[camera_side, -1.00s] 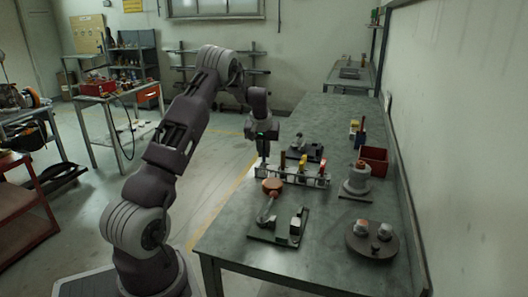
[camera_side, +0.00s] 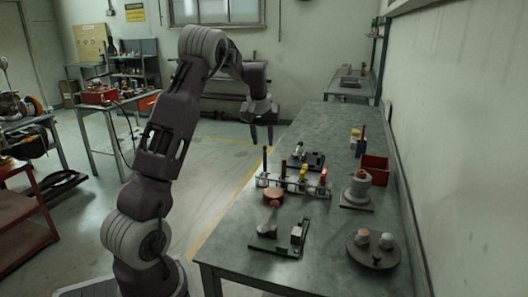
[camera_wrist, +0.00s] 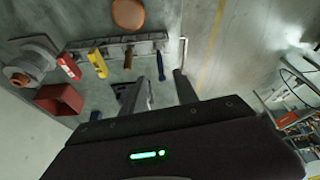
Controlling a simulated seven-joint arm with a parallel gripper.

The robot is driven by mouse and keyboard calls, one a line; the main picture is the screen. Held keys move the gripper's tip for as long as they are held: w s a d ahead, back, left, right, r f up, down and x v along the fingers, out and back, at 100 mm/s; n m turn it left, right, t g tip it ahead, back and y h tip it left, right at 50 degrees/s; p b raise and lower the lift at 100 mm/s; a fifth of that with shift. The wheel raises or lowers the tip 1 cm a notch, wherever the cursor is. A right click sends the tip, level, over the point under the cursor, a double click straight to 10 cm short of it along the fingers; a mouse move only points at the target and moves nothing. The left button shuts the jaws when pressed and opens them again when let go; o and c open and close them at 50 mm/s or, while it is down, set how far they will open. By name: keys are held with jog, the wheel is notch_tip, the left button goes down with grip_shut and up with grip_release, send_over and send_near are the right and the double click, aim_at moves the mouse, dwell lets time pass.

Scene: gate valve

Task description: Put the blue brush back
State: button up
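The blue brush (camera_side: 264,159) stands upright in the left end slot of the tool rack (camera_side: 292,185). Its blue handle (camera_wrist: 160,65) also shows in the wrist view, just beyond my fingertips. My gripper (camera_side: 261,140) is above that end of the rack, fingers apart and pointing down, with nothing between them. A gap shows between fingertips and brush in the side view. The wrist view also shows my gripper's spread fingers (camera_wrist: 163,78). The brush's lower end is hidden in the rack.
The rack also holds brown (camera_side: 283,165), yellow (camera_side: 303,173) and red (camera_side: 323,177) handled tools. In front stands a valve with an orange handwheel (camera_side: 273,196). A dark fixture (camera_side: 307,160) lies behind. A red bin (camera_side: 374,169) and round plate (camera_side: 371,253) are at right.

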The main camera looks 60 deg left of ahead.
jog(key=s+d+r+m+t+h, duration=0.15)
jog(key=d+r, duration=0.25)
jog(key=d, duration=0.5)
jog(key=s+d+r+m, duration=0.2)
jog(key=s+d+r, duration=0.15)
jog(key=d, duration=0.45)
jog(key=s+d+r+m+t+h, duration=0.15)
jog(key=d+r, duration=0.25)
jog(key=d, duration=0.5)
jog(key=s+d+f+m, duration=0.2)
jog(key=s+d+m, duration=0.1)
jog(key=s+d, duration=0.4)
jog(key=s+d+f+m, duration=0.2)
jog(key=s+d, duration=0.4)
jog(key=s, duration=0.5)
jog(key=shift+s+d+f+m+h, duration=0.15)
jog(key=shift+s+d+m+h, duration=0.25)
jog(key=shift+o, duration=0.2)
